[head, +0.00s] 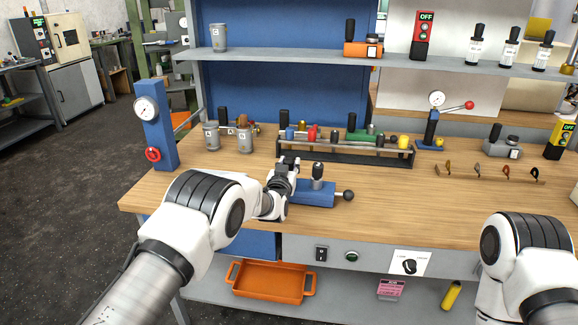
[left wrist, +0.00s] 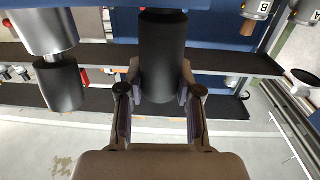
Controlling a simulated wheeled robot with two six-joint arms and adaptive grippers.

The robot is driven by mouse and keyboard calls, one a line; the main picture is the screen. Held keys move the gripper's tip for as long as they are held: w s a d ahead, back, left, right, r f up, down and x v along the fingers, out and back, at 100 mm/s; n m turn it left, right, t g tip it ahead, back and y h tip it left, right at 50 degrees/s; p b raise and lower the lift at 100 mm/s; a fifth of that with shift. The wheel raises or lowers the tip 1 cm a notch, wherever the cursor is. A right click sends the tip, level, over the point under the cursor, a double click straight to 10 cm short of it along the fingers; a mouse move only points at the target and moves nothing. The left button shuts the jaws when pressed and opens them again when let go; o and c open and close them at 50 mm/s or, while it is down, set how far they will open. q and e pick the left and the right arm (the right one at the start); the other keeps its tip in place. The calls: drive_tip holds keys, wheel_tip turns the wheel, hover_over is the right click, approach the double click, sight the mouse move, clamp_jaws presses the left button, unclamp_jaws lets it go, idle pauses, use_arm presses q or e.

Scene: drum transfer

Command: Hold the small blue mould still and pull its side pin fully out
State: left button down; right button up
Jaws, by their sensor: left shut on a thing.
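The small blue mould (head: 316,194) lies on the wooden bench, near its front. A post with a black top and metal base (head: 318,175) stands on it. A black ball knob (head: 348,195), apparently the side pin's end, sticks out at its right side. My left gripper (head: 288,165) is at the mould's left end and hides part of it. In the left wrist view its fingers are shut on a black cylindrical handle (left wrist: 163,60), with the metal and black post (left wrist: 60,80) beside it. My right arm shows at lower right; its gripper is out of view.
Behind the mould is a long black rack (head: 345,154) with coloured parts. Metal cups (head: 245,140) stand at left, near a blue gauge post (head: 157,130). A strip with hooks (head: 490,174) lies at right. The bench right of the knob is clear.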

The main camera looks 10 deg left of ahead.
drive_tip(key=shift+f+b, duration=0.35)
drive_tip(key=shift+f, duration=0.05)
idle(0.5)
idle(1.0)
